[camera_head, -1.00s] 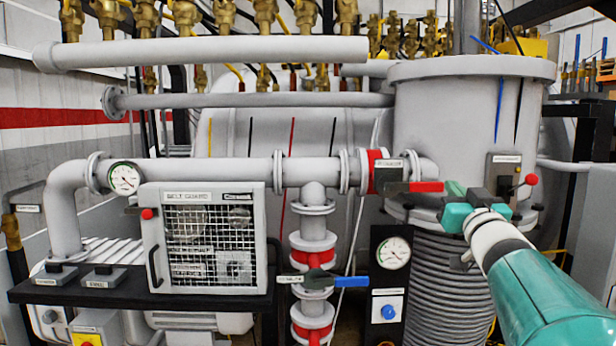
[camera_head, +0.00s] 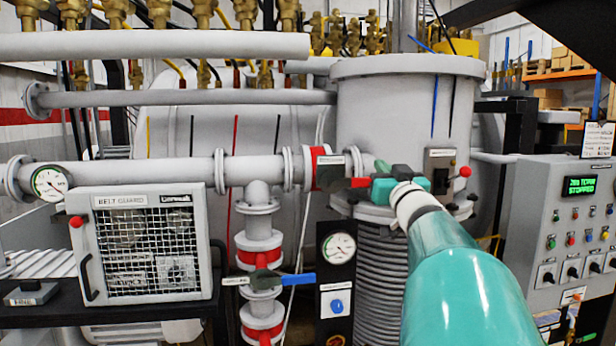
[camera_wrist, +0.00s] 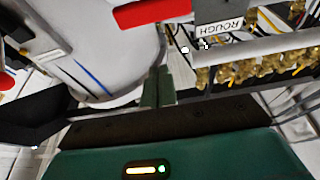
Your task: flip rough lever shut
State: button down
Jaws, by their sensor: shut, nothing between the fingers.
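The rough lever has a red handle (camera_head: 361,182) that lies level, pointing right from a valve with a red flange on the grey pipe. In the wrist view the red handle (camera_wrist: 152,12) is at the top, beside a plate (camera_wrist: 220,28) marked ROUGH. My gripper (camera_head: 382,166) is at the handle's right end and hides part of it; I cannot tell whether they touch. In the wrist view its green fingers (camera_wrist: 158,85) are together and empty, pointing toward the handle with a small gap in the picture.
A blue lever (camera_head: 298,281) sits on the lower valve, left of a gauge panel (camera_head: 337,245). The large grey cylinder (camera_head: 405,115) stands behind my gripper, with a red-knobbed lever (camera_head: 464,172) close by. A control cabinet (camera_head: 555,215) is at right, a belt guard (camera_head: 145,250) at left.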

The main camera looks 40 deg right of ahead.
aim_at(356, 183)
jog(key=shift+w+d+f, duration=0.35)
jog(key=shift+w+f, duration=0.05)
jog(key=shift+w, duration=0.2)
jog(key=shift+w+d+f, duration=0.4)
jog(key=shift+w, duration=0.25)
jog(key=shift+w+d+f, duration=0.35)
jog(key=shift+w+f, duration=0.05)
jog(key=shift+w, duration=0.2)
jog(key=shift+d+f+m, duration=0.1)
jog(key=shift+f+m, duration=0.1)
jog(key=shift+m, duration=0.1)
